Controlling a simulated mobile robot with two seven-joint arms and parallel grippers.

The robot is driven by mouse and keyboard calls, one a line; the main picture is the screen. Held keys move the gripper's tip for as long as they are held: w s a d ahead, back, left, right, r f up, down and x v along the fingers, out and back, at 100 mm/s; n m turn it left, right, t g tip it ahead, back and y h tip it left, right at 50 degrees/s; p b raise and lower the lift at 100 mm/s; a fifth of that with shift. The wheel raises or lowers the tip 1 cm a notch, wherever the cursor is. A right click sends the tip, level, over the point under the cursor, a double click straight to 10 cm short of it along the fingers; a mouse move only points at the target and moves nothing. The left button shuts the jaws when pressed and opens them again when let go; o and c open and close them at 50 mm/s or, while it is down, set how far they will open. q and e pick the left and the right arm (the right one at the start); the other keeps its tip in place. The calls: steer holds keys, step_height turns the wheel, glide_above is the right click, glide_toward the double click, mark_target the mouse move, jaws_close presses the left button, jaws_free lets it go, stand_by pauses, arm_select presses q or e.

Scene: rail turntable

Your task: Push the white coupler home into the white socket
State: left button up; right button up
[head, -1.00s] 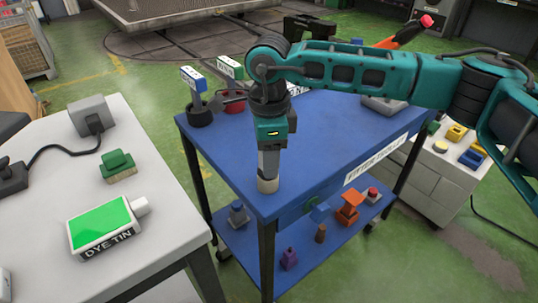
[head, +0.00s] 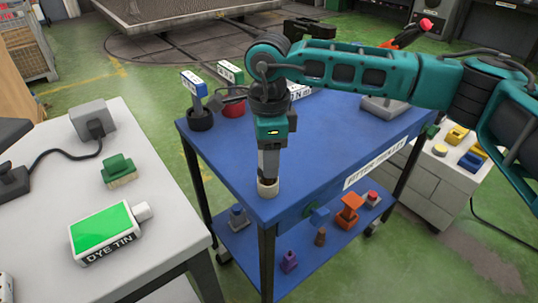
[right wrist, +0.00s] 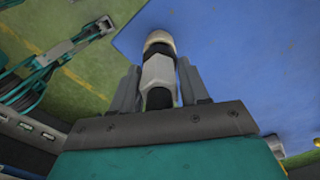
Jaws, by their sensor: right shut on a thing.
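My right gripper (head: 268,172) points straight down over the near corner of the blue cart top. It is shut on the white coupler (right wrist: 159,72), which sits between the fingers in the right wrist view with dark bands around it. A short pale cylinder (head: 268,189), seemingly the white socket, is directly below the fingers at the cart's corner. It also shows past the coupler's end in the right wrist view (right wrist: 158,37). Coupler and socket are in line; a dark band shows between them. How deep the coupler sits is hidden. My left gripper is not in view.
The blue cart top (head: 325,145) is mostly clear. Signed posts on round bases (head: 200,120) stand at its far left. A white table (head: 165,235) at left holds a dye tin (head: 105,230) and a green brush (head: 118,170). Coloured parts lie on the cart's lower shelf (head: 250,238).

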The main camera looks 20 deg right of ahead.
steer(key=shift+r+p, duration=1.5)
steer(key=shift+r, duration=1.4)
steer(key=shift+r+p, duration=0.85)
steer(key=shift+r, duration=0.65)
steer(key=shift+r+p, duration=0.55)
steer(key=shift+r, duration=0.45)
